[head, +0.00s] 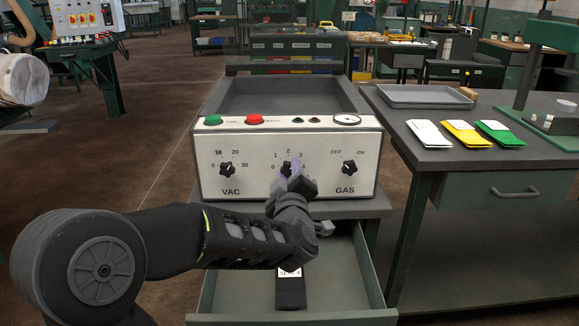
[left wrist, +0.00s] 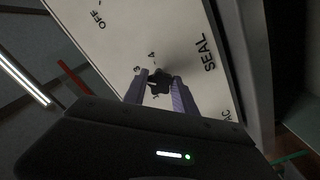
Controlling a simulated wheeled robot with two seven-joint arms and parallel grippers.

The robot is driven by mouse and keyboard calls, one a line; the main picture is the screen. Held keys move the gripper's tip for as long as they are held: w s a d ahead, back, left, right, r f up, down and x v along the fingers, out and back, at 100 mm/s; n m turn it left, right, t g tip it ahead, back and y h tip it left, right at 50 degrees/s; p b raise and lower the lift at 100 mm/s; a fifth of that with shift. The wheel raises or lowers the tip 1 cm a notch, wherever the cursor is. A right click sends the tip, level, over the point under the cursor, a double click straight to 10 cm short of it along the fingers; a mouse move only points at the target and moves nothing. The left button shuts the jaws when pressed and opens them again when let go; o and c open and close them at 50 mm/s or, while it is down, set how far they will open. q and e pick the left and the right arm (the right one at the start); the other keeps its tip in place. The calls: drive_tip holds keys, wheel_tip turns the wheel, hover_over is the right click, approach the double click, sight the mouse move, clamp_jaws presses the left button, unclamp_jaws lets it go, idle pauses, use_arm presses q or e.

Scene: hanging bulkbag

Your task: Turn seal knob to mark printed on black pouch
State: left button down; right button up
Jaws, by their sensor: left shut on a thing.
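The seal knob (head: 286,168) is a small black knob at the middle of the machine's white front panel (head: 225,145), with numbers around it. My left gripper (head: 291,181) is shut on the knob; its fingers partly cover the knob and its lettering in the head view. In the left wrist view the fingers lie on either side of the dark knob (left wrist: 159,82), beside the word SEAL. My right gripper is not in view.
The VAC knob (head: 232,169) and GAS knob (head: 349,168) flank the seal knob. Green (head: 213,120) and red (head: 254,119) buttons sit above. The drawer (head: 235,292) stands open below my forearm. A side table (head: 400,118) with white, yellow and green packets is at right.

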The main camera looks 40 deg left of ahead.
use_arm(q)
drive_tip(key=m+p, duration=0.3)
drive_tip(key=m, duration=0.2)
drive_tip(key=shift+m, duration=0.3)
drive_tip(key=m+p, duration=0.2)
drive_tip(key=m, duration=0.1)
drive_tip(key=shift+f+m+p, duration=0.15)
drive_tip(key=shift+m+p, duration=0.55)
drive_tip(key=shift+m, duration=0.8)
drive_tip(key=shift+s, duration=0.1)
drive_tip(key=c, duration=1)
unclamp_jaws()
